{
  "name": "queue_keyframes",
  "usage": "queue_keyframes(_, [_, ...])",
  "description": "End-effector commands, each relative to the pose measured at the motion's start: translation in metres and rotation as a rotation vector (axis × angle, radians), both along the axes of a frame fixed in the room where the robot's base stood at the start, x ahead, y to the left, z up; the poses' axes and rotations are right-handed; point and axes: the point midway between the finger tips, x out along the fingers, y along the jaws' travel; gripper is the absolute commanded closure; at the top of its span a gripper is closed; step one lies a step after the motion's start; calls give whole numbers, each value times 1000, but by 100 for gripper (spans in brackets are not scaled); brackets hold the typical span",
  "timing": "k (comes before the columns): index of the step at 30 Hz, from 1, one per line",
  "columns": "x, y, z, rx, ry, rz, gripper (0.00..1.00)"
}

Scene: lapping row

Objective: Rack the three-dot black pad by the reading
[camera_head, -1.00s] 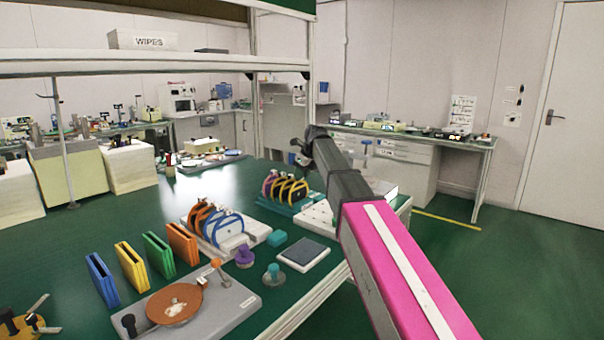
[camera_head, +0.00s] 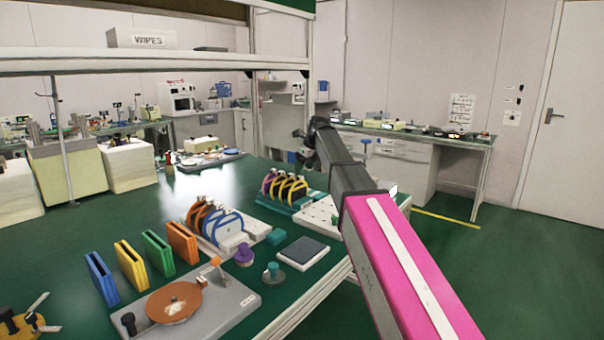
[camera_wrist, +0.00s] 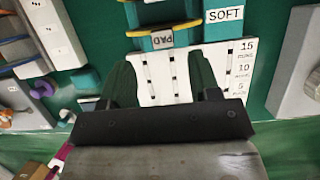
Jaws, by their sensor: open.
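My gripper (camera_wrist: 163,80) is open and empty in the wrist view, its two dark fingers apart over a white board (camera_wrist: 180,85) printed with a 5, 10, 15 scale. In the head view, a rack with purple and yellow rings around black discs (camera_head: 287,187) stands at the back of the bench near my gripper (camera_head: 303,141). I cannot make out any three-dot mark.
A rack with orange and blue rings (camera_head: 215,224) stands nearer on the bench. Blue (camera_head: 101,277), yellow (camera_head: 131,264), green (camera_head: 158,254) and orange (camera_head: 183,242) sleeves stand in a row. A lapping plate (camera_head: 174,302) and a dark square pad (camera_head: 303,251) lie in front.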

Motion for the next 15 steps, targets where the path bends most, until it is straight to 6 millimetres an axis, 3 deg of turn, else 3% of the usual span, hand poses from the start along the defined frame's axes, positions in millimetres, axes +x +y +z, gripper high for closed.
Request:
queue_keyframes(6, [-9,-12,39,1,-3,-1,43])
queue_keyframes(15, [-15,-20,63,1,-1,1,43])
